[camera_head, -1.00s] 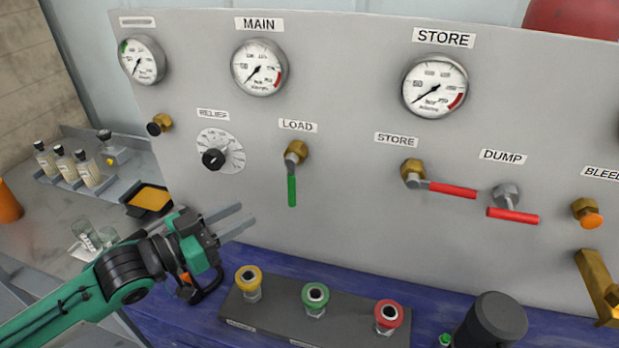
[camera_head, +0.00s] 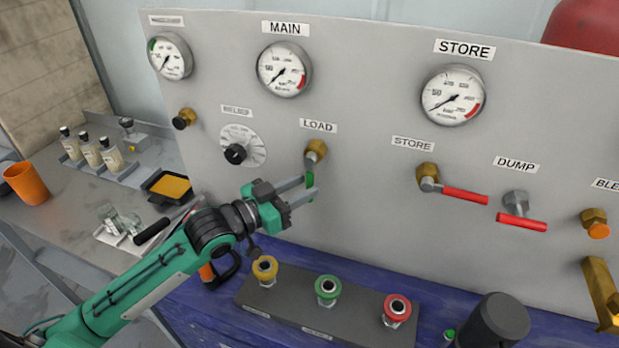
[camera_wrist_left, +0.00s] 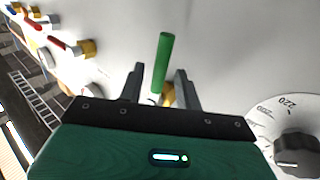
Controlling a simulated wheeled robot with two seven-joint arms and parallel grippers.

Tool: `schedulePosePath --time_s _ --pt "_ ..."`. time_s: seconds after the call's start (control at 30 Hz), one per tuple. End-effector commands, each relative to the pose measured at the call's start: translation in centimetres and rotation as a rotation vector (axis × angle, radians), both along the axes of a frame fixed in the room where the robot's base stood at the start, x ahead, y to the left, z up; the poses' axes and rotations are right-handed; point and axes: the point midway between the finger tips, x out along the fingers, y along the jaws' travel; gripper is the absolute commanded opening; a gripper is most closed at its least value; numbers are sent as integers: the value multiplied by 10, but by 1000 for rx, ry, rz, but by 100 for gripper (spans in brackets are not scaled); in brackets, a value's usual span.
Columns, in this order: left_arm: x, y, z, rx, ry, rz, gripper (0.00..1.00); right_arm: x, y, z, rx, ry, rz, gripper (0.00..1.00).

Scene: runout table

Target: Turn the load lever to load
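The load lever (camera_head: 310,179) has a green handle on a brass valve under the LOAD label, and it hangs straight down. My left gripper (camera_head: 310,187) is at the handle, its fingers partly covering it in the head view. In the left wrist view the green handle (camera_wrist_left: 162,60) stands between the two fingers of the left gripper (camera_wrist_left: 159,78), with visible gaps, so the gripper looks open around it and not closed on it. My right gripper is not in view.
The relief knob (camera_head: 236,153) is left of the load lever. The red store lever (camera_head: 465,195) and red dump lever (camera_head: 522,222) are to the right. Below, a block holds yellow (camera_head: 265,268), green (camera_head: 327,287) and red (camera_head: 397,307) ringed fittings. An orange cup (camera_head: 27,184) stands far left.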

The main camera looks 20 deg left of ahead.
Motion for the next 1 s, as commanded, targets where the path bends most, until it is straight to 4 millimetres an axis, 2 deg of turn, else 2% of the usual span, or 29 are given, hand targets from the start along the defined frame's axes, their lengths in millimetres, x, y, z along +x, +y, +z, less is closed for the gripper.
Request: schedulePosePath --time_s 0.2,0.57,0.73,0.77,1.0 --pt "19 -13 1 -1 0 1 35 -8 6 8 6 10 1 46" --pt "22 -16 0 0 0 0 35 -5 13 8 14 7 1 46" --pt "22 -16 0 0 0 0 3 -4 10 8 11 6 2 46" --pt "22 -16 0 0 0 0 0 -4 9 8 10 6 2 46" --pt "22 -16 0 -4 0 0 0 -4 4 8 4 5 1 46"
